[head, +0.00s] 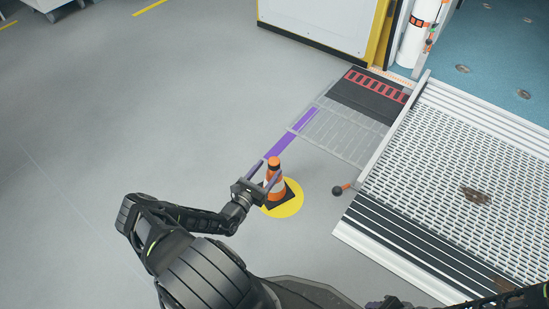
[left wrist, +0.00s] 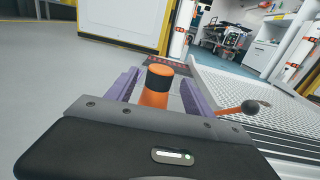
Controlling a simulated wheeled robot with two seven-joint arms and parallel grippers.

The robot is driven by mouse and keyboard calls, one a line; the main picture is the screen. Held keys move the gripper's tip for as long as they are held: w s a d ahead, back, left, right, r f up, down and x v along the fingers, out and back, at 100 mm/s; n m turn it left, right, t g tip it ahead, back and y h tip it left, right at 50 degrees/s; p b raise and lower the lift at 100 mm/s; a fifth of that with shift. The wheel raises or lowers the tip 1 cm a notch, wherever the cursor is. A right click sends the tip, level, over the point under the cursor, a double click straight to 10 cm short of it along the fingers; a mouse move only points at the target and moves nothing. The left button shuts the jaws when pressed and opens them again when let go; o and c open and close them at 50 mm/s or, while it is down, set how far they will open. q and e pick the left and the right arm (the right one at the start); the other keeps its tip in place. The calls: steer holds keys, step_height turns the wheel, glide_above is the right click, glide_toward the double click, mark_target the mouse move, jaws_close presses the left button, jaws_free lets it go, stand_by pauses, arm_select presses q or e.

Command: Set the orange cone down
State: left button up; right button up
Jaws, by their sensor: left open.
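A metal ramp (head: 440,165) with a perforated surface lies to the right. A purple floor strip (head: 291,134) lies behind the cone. The grey floor (head: 130,110) at left is clear.

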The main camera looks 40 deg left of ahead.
arm_select(q)
steer(key=s, duration=0.3)
steer(key=s+p, duration=0.1)
steer(key=shift+s+d, duration=0.25)
steer(key=shift+s, duration=0.1)
arm_select(e)
steer(key=shift+s+r, duration=0.15)
steer(key=shift+r, duration=0.75)
